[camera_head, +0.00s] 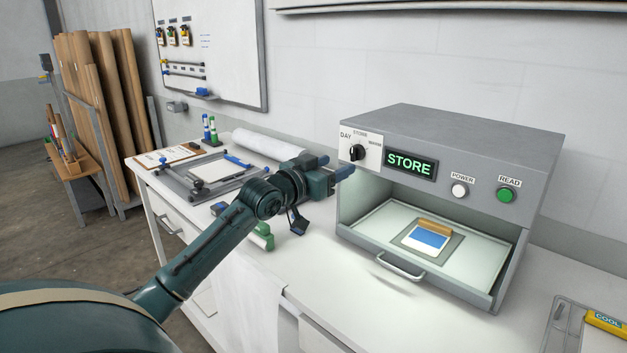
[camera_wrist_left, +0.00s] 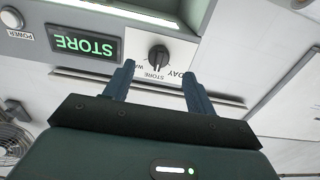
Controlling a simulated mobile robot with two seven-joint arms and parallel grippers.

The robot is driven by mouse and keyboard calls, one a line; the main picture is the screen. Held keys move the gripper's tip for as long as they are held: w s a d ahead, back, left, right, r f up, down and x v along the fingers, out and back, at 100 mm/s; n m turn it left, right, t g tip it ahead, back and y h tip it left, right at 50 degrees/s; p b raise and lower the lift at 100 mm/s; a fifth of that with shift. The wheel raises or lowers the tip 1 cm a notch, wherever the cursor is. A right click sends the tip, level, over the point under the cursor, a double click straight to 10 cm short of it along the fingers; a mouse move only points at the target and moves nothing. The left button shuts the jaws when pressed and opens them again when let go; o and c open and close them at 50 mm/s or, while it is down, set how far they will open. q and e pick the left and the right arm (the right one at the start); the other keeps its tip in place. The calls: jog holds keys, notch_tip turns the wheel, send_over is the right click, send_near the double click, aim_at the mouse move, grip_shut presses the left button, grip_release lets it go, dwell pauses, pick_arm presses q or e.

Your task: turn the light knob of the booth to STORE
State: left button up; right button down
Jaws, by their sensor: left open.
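The booth (camera_head: 470,150) is a grey box with an open front on the bench. Its black light knob (camera_head: 357,153) sits on a white plate marked DAY, STORE and a third label, at the upper left of its front. The knob also shows in the left wrist view (camera_wrist_left: 158,56), upside down, its grip lying roughly along the line to the STORE mark. The lit green display (camera_head: 410,165) reads STORE. My left gripper (camera_head: 338,166) is open in front of the plate. In the left wrist view its fingers (camera_wrist_left: 157,78) stand apart, short of the knob, with nothing between them.
A POWER button (camera_head: 459,190) and a green READ button (camera_head: 505,195) are right of the display. A handled drawer (camera_head: 400,265) holding a small card lies below.

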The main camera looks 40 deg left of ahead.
pick_arm(q)
jog(key=s+b, duration=0.1)
jog(key=s, duration=0.5)
jog(key=shift+s+a, duration=0.25)
jog(key=shift+s, duration=0.1)
pick_arm(e)
jog(key=shift+a+f, duration=0.25)
